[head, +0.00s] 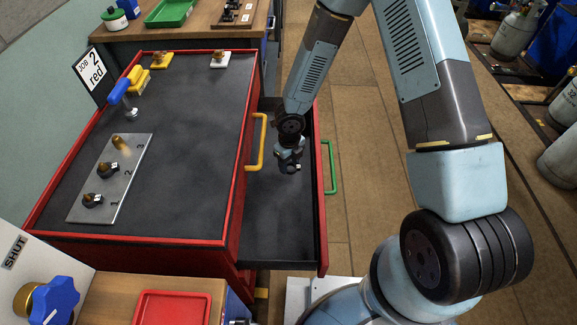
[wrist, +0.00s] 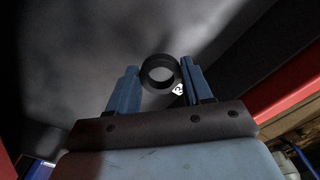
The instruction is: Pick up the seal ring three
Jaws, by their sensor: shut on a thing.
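A dark seal ring (wrist: 157,87) sits between the two blue fingers of my gripper (wrist: 160,76) in the wrist view. A small white tag with a dark mark hangs by the right finger; its number is too small to read surely. The fingers are shut on the ring. In the head view my gripper (head: 289,165) points down over the open drawer (head: 275,220); the ring is hard to make out there.
The drawer has a red front (head: 320,190) with a green handle (head: 332,167). A yellow handle (head: 257,142) is on the red-edged bench (head: 185,130). A blue-handled tool (head: 120,89) lies behind the plate. A red tray (head: 172,308) stands at the front.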

